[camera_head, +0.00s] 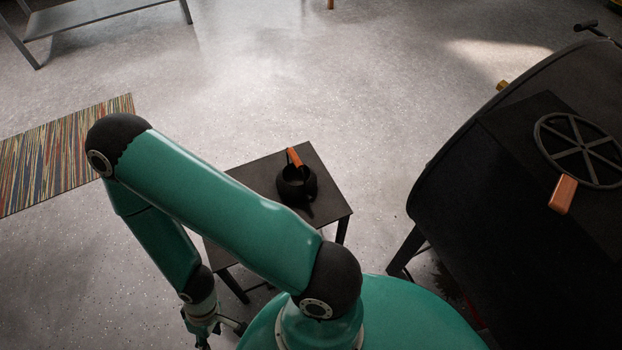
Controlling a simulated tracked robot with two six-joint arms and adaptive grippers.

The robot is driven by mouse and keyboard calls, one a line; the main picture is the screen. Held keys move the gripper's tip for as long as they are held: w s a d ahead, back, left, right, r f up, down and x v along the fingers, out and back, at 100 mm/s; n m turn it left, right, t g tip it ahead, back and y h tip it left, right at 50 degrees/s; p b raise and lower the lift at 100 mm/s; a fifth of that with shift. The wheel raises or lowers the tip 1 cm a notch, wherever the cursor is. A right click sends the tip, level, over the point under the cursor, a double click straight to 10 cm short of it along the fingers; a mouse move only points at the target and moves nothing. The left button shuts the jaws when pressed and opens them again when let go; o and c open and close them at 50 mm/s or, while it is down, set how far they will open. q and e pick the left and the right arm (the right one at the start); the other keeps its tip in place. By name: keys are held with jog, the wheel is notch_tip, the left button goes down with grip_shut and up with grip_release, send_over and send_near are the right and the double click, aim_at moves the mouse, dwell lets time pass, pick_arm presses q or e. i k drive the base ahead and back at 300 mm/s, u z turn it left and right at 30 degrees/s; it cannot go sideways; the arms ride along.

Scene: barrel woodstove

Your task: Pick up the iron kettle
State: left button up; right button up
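The iron kettle (297,186) is small, dark and round, with an orange-brown handle (293,157) raised over it. It stands upright on a low dark side table (327,203). My teal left arm reaches across in front of the table and hides its left part. My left gripper (211,331) hangs at the bottom edge, down and left of the kettle and clear of it. It is partly cut off, so its opening is unclear. My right gripper is not in view.
A large black barrel woodstove (455,175) stands on the right, with a spoked round plate (578,150) and a wooden-handled piece (563,194) on top. A striped rug (50,155) lies at left. A grey bench (85,14) stands at upper left. The floor beyond the table is clear.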

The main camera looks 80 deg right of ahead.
aim_at(297, 181)
jog(key=u, duration=0.75)
jog(key=i, duration=0.15)
jog(key=z, duration=1.7)
jog(key=k, duration=0.3)
jog(key=z, duration=1)
jog(key=i, duration=0.5)
jog(key=z, duration=0.1)
